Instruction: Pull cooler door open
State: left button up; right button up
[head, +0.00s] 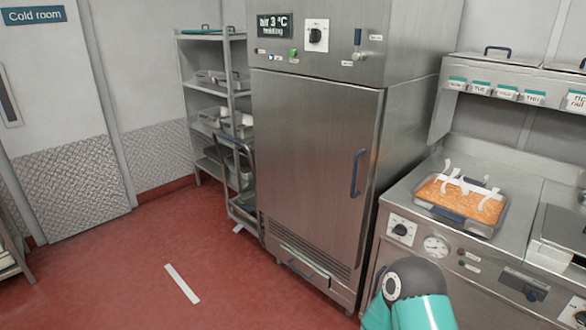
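The cooler (310,150) is a tall steel cabinet in the middle of the head view. Its door (305,165) looks closed, flush with the frame. A blue vertical bar handle (357,173) is on the door's right side, and nothing touches it. Above the door is a panel with a display (274,25) reading "air 3 °C" and a second line hard to read, a dial (316,35) and a small lever. Neither gripper is in view. Only a teal and dark grey link of my arm shows at the bottom right.
A steel counter (400,205) with dials stands right of the cooler, bearing a tray (455,215) of orange food. A cart (235,165) and shelf rack (205,45) stand left. The cold room door (60,110) is far left. Red floor (140,260) before the cooler is clear.

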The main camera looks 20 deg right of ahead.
aim_at(316, 138)
jog(key=u, duration=0.15)
jog(key=i, duration=1.3)
jog(key=z, duration=0.7)
